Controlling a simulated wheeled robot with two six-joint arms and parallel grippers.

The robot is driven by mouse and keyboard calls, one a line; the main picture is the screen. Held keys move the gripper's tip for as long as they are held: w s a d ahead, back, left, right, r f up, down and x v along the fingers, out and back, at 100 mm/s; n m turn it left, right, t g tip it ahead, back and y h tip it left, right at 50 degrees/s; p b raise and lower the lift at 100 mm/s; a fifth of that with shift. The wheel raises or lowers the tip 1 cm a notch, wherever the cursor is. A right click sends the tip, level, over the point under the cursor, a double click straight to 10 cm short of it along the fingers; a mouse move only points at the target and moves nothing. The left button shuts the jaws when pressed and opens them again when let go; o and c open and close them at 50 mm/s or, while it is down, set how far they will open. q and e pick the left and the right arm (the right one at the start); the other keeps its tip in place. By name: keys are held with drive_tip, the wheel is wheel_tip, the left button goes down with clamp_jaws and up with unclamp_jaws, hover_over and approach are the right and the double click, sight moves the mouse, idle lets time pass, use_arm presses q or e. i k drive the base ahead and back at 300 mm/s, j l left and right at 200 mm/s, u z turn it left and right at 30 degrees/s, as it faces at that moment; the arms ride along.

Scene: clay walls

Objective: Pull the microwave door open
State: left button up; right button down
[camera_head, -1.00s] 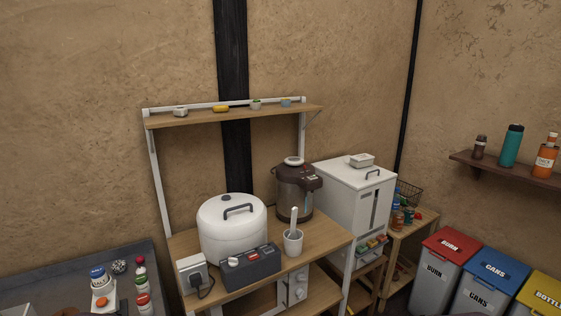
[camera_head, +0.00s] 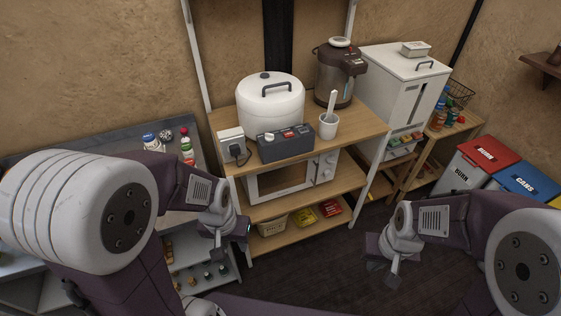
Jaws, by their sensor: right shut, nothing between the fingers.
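The white microwave (camera_head: 319,174) sits on the shelf under the wooden counter. Its dark-windowed door (camera_head: 277,181) faces me and looks closed, with two round knobs to its right. A handle cannot be made out. My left gripper (camera_head: 232,246) is in front of the stand's left side, below and left of the microwave, apart from the door; its fingers are too unclear to tell open from shut. My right gripper (camera_head: 387,279) is shut and empty over the dark floor, right of and lower than the microwave.
A white rice cooker (camera_head: 270,105), a dark box (camera_head: 285,146), a white cup (camera_head: 328,126) and a brown hot-water pot (camera_head: 339,75) stand on the counter. The lower shelf (camera_head: 303,225) holds small packs. Floor (camera_head: 320,265) between my arms is clear.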

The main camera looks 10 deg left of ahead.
sight(269, 183)
drive_tip(key=u, duration=0.35)
drive_tip(key=k+l+u, duration=0.15)
drive_tip(key=k+l, duration=0.3)
drive_tip(key=k+j, duration=0.1)
drive_tip(key=k, duration=0.5)
